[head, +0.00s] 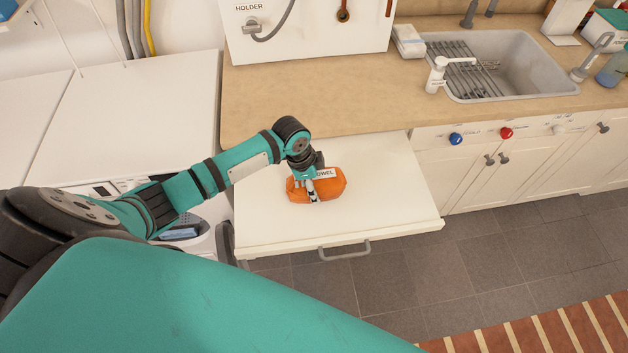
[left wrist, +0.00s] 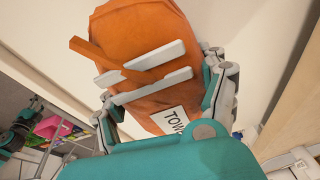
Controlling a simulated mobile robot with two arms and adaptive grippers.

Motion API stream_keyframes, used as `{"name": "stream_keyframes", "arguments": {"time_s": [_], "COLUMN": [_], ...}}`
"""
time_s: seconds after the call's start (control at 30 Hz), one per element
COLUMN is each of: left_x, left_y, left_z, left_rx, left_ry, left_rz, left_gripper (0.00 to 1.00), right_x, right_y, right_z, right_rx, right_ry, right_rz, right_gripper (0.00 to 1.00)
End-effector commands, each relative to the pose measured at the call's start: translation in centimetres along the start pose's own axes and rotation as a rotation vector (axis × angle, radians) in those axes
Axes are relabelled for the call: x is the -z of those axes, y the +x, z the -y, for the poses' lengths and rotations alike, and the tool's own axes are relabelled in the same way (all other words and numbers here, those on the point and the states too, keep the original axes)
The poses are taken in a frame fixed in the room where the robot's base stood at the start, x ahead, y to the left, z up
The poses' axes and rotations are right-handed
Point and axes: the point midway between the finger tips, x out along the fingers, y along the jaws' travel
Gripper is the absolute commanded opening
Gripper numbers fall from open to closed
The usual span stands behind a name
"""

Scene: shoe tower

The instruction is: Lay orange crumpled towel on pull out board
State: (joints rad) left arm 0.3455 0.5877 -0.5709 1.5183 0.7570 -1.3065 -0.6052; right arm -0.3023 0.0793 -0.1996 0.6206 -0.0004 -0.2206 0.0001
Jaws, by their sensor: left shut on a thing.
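The orange crumpled towel (head: 332,187) is a rounded bundle with a white label, over the middle of the pull-out board (head: 275,228). My left gripper (head: 312,190) reaches down on it from the left and is shut on it. I cannot tell whether the towel touches the board or hangs just above it. In the left wrist view the towel (left wrist: 128,30) fills the upper middle, with the fingers (left wrist: 148,72) across it and its label partly showing. My right gripper is not in view.
The pull-out board is extended below the wooden counter (head: 290,95) and has a grey handle (head: 345,252) in front. Its surface around the towel is clear. A white appliance top (head: 130,110) stands left. A sink (head: 510,65) is at the upper right.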

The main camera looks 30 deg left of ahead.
Motion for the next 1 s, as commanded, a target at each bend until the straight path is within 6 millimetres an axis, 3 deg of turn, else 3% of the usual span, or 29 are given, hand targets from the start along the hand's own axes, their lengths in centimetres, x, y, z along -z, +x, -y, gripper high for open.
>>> {"name": "stream_keyframes", "arguments": {"time_s": [0.37, 0.4, 0.57, 0.87, 1.0], "left_x": [-0.1, -0.1, -0.1, -0.1, -0.1], "left_y": [0.6, 0.5, 0.5, 0.3, -1.0], "left_z": [-0.1, -0.1, -0.1, -0.1, 0.1], "left_rx": [-0.001, -0.001, -0.001, 0.000, 0.002], "left_ry": [0.000, 0.000, 0.000, 0.000, 0.000], "left_rz": [0.000, 0.000, 0.000, 0.000, -0.001], "left_gripper": [0.39, 0.78, 0.98, 0.98, 0.98], "right_x": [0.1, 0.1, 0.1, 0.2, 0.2], "right_y": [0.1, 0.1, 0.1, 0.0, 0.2], "right_z": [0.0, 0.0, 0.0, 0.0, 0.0], "right_rx": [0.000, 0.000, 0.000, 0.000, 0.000], "right_ry": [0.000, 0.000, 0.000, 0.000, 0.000], "right_rz": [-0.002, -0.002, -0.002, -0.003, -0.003], "right_gripper": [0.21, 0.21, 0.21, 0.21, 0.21]}}
